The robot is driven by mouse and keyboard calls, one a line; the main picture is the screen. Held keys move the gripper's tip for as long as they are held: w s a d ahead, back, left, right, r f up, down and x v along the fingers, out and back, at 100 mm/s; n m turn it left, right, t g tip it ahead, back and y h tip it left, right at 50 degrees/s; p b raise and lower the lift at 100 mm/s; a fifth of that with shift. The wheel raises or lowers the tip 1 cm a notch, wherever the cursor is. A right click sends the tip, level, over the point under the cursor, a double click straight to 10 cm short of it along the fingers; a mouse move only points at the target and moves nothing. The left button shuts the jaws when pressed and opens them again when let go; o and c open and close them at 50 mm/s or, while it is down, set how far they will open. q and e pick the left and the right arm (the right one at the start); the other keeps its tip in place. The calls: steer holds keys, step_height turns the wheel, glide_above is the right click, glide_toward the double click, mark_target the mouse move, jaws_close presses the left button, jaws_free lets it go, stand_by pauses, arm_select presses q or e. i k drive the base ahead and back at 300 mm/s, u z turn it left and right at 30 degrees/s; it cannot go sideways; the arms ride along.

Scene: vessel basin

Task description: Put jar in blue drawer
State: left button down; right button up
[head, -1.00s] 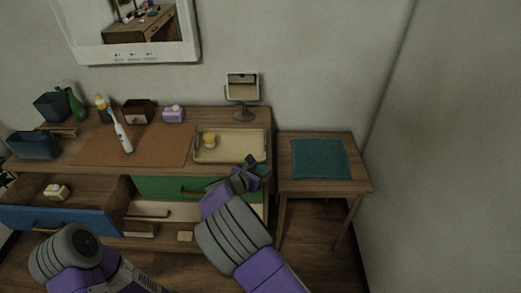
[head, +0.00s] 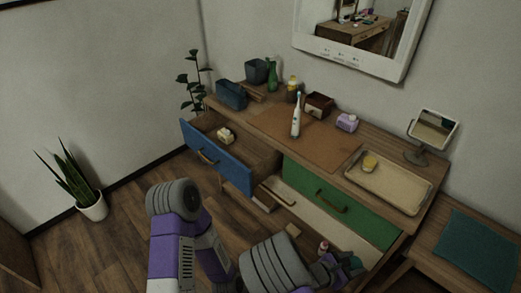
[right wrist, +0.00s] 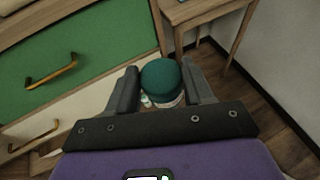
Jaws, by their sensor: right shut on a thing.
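The jar has a round teal lid (right wrist: 160,75) and a pale body below it. My right gripper (right wrist: 161,88) is shut on the jar, with one finger on each side of it. In the head view the right gripper (head: 338,268) and the jar (head: 356,263) are low, in front of the right end of the green drawer. The blue drawer (head: 214,158) is pulled open at the left of the dresser, well apart from the jar. A cream item (head: 225,135) lies inside it. My left arm shows, but its gripper is out of view.
The green drawer (head: 330,205) is above an open pale drawer (head: 300,212) with small items near it. The dresser top holds a tray (head: 385,205) with a yellow item, a toothbrush (head: 296,118) and bins. A side table (head: 460,250) stands right.

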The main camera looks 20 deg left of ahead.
mark_target(241, 158)
steer(key=u, duration=2.3)
steer(key=i, duration=2.9)
steer(key=z, duration=2.8)
steer(key=i, duration=1)
steer(key=z, duration=0.05)
